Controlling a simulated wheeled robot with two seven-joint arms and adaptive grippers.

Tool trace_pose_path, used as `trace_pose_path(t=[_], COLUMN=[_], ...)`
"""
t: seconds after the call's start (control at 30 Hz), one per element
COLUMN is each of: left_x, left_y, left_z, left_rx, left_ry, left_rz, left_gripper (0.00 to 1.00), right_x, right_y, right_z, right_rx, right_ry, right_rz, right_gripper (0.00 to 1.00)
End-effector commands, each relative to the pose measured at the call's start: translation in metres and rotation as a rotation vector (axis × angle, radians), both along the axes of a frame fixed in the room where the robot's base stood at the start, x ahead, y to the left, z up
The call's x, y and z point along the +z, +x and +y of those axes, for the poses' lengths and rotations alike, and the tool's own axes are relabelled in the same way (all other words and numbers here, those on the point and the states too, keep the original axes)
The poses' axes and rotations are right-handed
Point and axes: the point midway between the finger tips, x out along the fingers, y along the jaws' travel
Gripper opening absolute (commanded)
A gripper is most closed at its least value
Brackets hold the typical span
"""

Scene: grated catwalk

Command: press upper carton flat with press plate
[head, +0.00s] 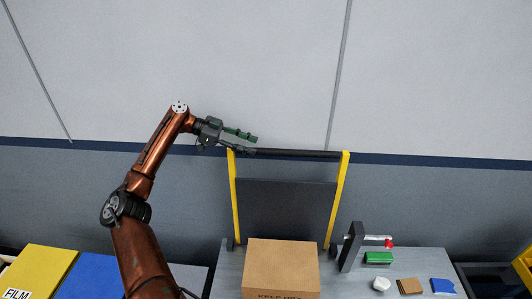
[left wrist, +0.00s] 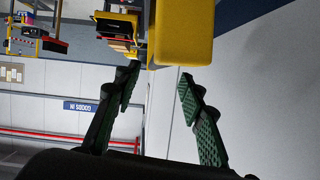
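A brown carton (head: 283,262) with "KEEP DRY" lettering on its front stands on the grey bench; whether another lies under it is hidden. Behind it is a press with yellow side arms (head: 340,195), a black crossbar (head: 300,153) on top and a dark plate (head: 285,213) between the arms, standing raised. My left gripper (head: 254,144) is at the crossbar's left end, by the yellow arm's top. In the left wrist view its green fingers (left wrist: 158,74) are apart, with a large yellow part (left wrist: 183,36) just beyond the tips. I see nothing held. My right gripper is out of view.
Right of the carton on the bench (head: 228,268) stand a dark upright (head: 350,247) with a red-tipped bar, a green block (head: 378,257), a white piece (head: 381,283), a brown piece (head: 410,286) and a blue piece (head: 443,286). Yellow (head: 38,270) and blue (head: 88,276) surfaces lie at left.

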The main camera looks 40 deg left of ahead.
Motion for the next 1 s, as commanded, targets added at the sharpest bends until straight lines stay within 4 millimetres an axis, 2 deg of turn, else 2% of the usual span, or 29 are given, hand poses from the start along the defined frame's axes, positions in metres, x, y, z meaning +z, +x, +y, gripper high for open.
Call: trace_pose_path(t=[0.2,0.43,0.83,1.0], left_x=[-0.010,-0.022,-0.027,-0.027], left_y=[0.022,0.039,0.044,0.044], left_z=[-0.024,-0.043,-0.047,-0.047], left_rx=[-0.003,0.000,0.003,0.003], left_ry=[0.001,-0.001,-0.001,0.000], left_rz=[0.001,0.002,0.002,0.003], left_gripper=[0.37,0.37,0.37,0.25], right_x=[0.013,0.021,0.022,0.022], right_y=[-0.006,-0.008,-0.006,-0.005], right_z=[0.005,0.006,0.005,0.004], right_rx=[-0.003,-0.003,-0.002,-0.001], right_ry=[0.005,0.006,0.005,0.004], right_rz=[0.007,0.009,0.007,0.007], right_gripper=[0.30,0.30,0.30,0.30])
